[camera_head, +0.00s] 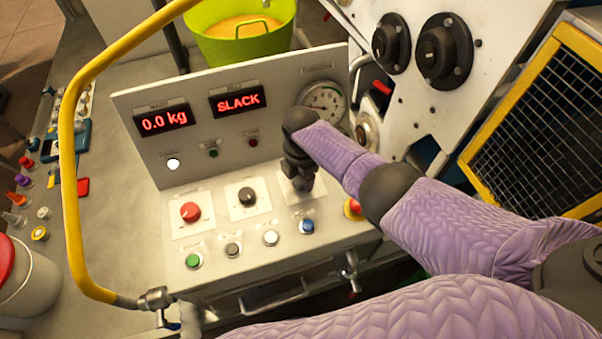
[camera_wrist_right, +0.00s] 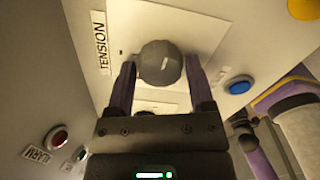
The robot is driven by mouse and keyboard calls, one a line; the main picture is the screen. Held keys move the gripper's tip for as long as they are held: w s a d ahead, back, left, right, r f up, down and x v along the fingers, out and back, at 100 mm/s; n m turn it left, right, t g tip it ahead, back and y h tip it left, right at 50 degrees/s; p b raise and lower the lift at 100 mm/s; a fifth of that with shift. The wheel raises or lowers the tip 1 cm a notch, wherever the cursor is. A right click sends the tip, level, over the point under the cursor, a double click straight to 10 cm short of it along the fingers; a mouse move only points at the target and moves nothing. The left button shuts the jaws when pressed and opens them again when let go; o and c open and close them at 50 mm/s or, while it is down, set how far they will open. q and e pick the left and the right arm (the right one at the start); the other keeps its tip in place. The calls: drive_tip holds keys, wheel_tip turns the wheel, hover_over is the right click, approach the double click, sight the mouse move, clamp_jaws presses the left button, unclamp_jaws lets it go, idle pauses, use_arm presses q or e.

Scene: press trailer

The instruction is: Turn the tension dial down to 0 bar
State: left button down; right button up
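The tension dial is a dark round knob (camera_wrist_right: 160,62) on a pale panel, beside a label reading TENSION in the right wrist view. My right gripper (camera_wrist_right: 160,75) has one finger on each side of the knob. The fingertips lie very close to its sides, and I cannot tell whether they press on it. In the head view my right gripper (camera_head: 300,180) points down at the right part of the console (camera_head: 245,258) and hides the dial. The dial's pointer and scale are not readable. My left gripper is not in view.
Red displays read 0.0 kg (camera_head: 165,119) and SLACK (camera_head: 238,101). A round gauge (camera_head: 322,98) is partly hidden by my arm. A red button (camera_head: 190,211), a black knob (camera_head: 247,196) and a blue button (camera_head: 307,226) sit nearby. A yellow rail (camera_head: 68,170) curves along the left.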

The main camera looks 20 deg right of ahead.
drive_tip(key=shift+o, duration=1.4)
wheel_tip(320, 180, up, 9)
drive_tip(key=p, duration=0.3)
drive_tip(key=shift+r+p, duration=0.3)
drive_tip(key=shift+r, duration=0.2)
